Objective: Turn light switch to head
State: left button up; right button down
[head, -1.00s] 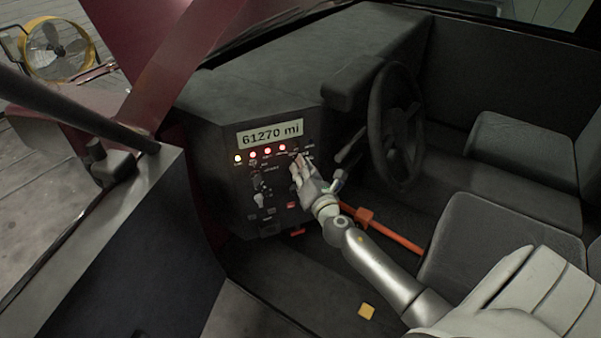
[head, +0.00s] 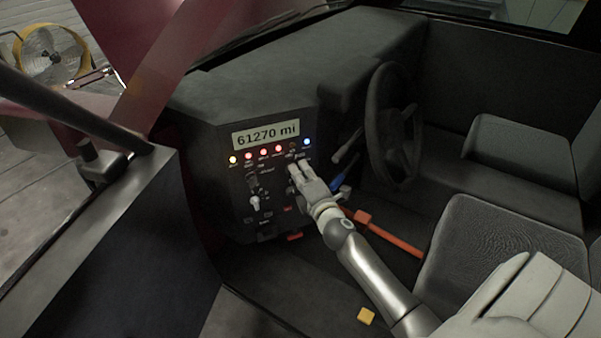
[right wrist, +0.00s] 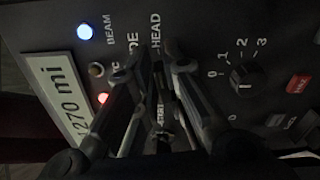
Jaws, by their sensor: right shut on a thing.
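The dashboard panel (head: 225,185) has a mileage display (head: 266,135) and a row of small lights below it. My right gripper (head: 294,168) is at the panel's right side, below the lights. In the right wrist view my right gripper (right wrist: 161,82) is shut on the light switch, which its fingers mostly hide. A HEAD label stands just beyond the fingertips, with a partly covered label ending in DE beside it. The blue BEAM light (right wrist: 84,32) is lit. My left gripper is not in view.
A rotary knob (right wrist: 248,79) marked 0 to 3 and a red button (right wrist: 299,84) are close to the gripper. The steering wheel (head: 393,125) and an orange lever (head: 385,232) are to the right of the panel. Seats stand farther right.

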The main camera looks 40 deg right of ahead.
jog(key=shift+f+m, duration=0.1)
jog(key=shift+m, duration=0.2)
jog(key=c, duration=1.5)
grip_release()
jog(key=v, duration=1.2)
jog(key=shift+s, duration=0.1)
